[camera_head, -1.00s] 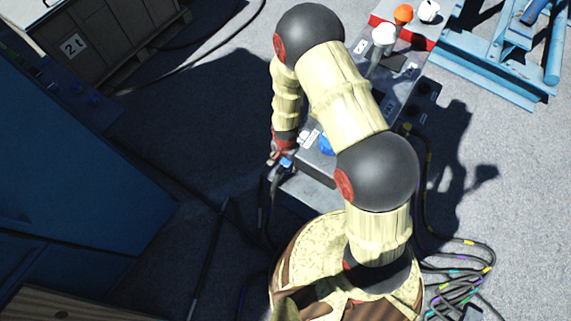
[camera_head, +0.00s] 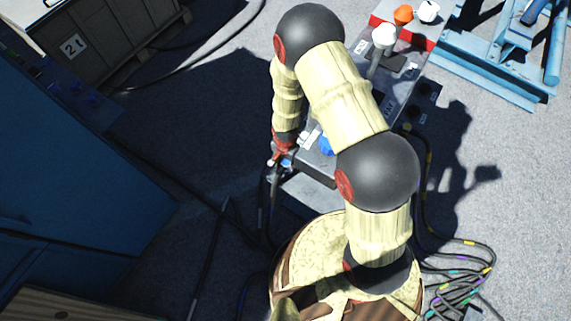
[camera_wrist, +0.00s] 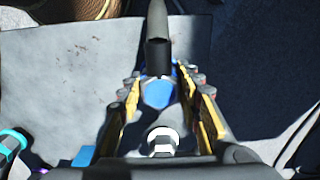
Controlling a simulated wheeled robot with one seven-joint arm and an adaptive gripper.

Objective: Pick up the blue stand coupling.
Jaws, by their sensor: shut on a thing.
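The blue stand coupling (camera_wrist: 158,92) sits between the two fingers of my gripper (camera_wrist: 160,100) in the wrist view, with a dark cable or sleeve running from it toward the top of that view. The fingers are shut on it from both sides. In the head view, my gripper (camera_head: 280,160) is at the left end of the grey bench, small and partly hidden by my arm, with a bit of blue at its tip. Whether the coupling touches anything below it is hard to tell.
A light grey plate (camera_wrist: 55,80) lies under the gripper. A second connector with a teal band (camera_wrist: 12,145) is at lower left in the wrist view. A blue cabinet (camera_head: 70,180) stands at left, a blue steel frame (camera_head: 500,60) at upper right. Cables (camera_head: 455,270) lie at lower right.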

